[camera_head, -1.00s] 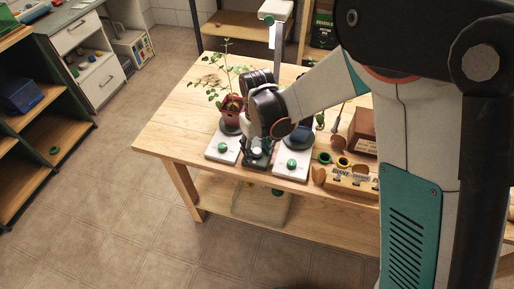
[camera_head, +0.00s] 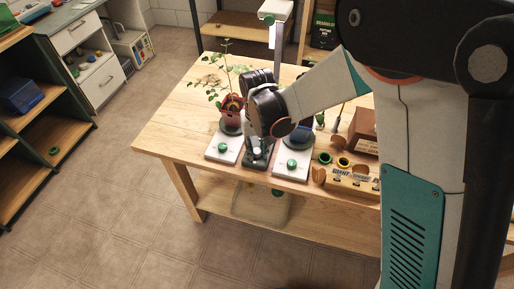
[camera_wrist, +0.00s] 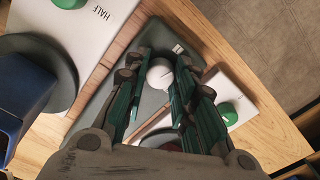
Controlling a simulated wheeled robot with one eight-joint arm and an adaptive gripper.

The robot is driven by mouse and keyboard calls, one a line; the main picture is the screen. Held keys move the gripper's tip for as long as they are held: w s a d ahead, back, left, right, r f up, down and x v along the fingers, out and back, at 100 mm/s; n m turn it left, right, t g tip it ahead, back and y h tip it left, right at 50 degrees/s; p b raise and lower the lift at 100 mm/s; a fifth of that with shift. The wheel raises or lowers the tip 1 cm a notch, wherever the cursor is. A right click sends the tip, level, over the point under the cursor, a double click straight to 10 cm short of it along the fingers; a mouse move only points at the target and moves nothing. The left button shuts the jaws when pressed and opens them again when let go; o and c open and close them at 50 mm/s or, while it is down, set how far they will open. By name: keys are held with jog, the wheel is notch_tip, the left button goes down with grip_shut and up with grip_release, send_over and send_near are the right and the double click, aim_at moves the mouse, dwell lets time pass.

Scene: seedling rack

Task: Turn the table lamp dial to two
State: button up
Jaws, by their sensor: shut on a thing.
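The table lamp has a grey base (camera_wrist: 99,91) on the bench, between two white plates. Its round white dial (camera_wrist: 160,75) shows between my fingers in the wrist view, with a thin dark line on its face. A small light label (camera_wrist: 178,48) is on the base beside the dial; I cannot read it. My gripper (camera_wrist: 159,82) points down and is shut on the dial, one finger on each side. In the head view my gripper (camera_head: 257,150) is over the lamp base (camera_head: 258,163). Which number the dial line faces cannot be told.
White plates with green knobs stand close on both sides, the left plate (camera_head: 223,147) and the right plate (camera_head: 292,166). A potted plant (camera_head: 231,112) stands on the left one, a blue object on the right one.

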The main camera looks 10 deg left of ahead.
aim_at(257, 150)
jog(key=m, duration=0.4)
jog(key=shift+m, duration=2.3)
jog(key=o, duration=1.1)
notch_tip(257, 150, up, 12)
